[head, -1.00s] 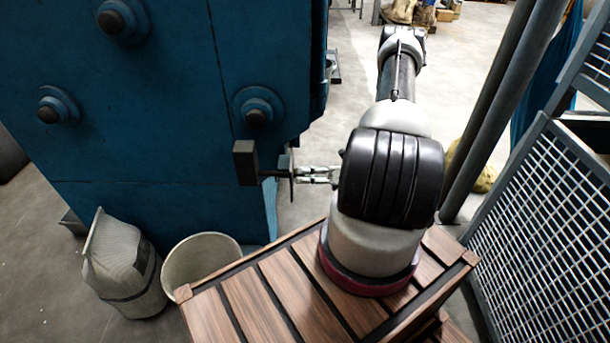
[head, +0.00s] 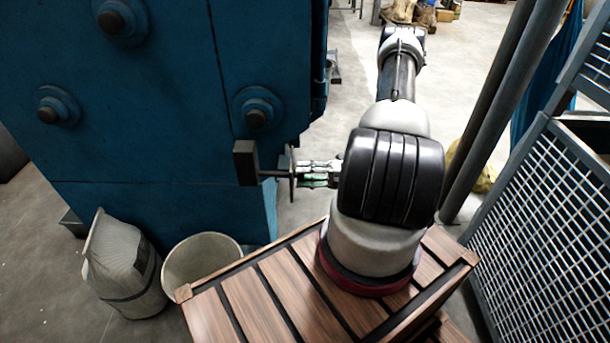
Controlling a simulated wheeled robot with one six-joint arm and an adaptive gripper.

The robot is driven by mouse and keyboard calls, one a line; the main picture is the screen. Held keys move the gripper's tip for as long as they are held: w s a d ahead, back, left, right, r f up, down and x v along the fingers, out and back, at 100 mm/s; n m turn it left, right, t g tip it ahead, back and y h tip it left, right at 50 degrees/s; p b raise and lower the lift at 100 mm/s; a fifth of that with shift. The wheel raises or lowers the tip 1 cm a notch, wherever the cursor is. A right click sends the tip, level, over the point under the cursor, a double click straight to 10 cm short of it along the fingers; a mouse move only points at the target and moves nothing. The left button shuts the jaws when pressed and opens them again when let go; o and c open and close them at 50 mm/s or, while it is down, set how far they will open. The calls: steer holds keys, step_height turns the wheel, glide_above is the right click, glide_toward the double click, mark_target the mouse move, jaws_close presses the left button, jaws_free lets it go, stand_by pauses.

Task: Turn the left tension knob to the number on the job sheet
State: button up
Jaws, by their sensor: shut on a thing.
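In the head view a dark rectangular block (head: 245,163) stands out from the blue machine's lower right side. A thin shaft (head: 274,174) runs from it to a thin disc or plate (head: 293,176), seen nearly edge-on; I take this to be the tension knob. My gripper (head: 312,174) reaches in from the right and is shut on the knob. Part of the gripper is hidden behind my arm's dark joint. The knob's number marks cannot be read from here. No job sheet can be made out.
The blue machine (head: 140,110) fills the left, with several round bosses. A white bucket (head: 205,262) and a grey sack (head: 125,265) stand on the floor below it. A wooden slatted platform (head: 240,305) is under my arm. A mesh cage (head: 550,220) and poles are at right.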

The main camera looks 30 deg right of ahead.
steer(key=m, duration=0.4)
steer(key=shift+w+m, duration=0.1)
steer(key=shift+m, duration=0.3)
stand_by(0.4)
steer(key=o, duration=1)
steer(key=v, duration=1.2)
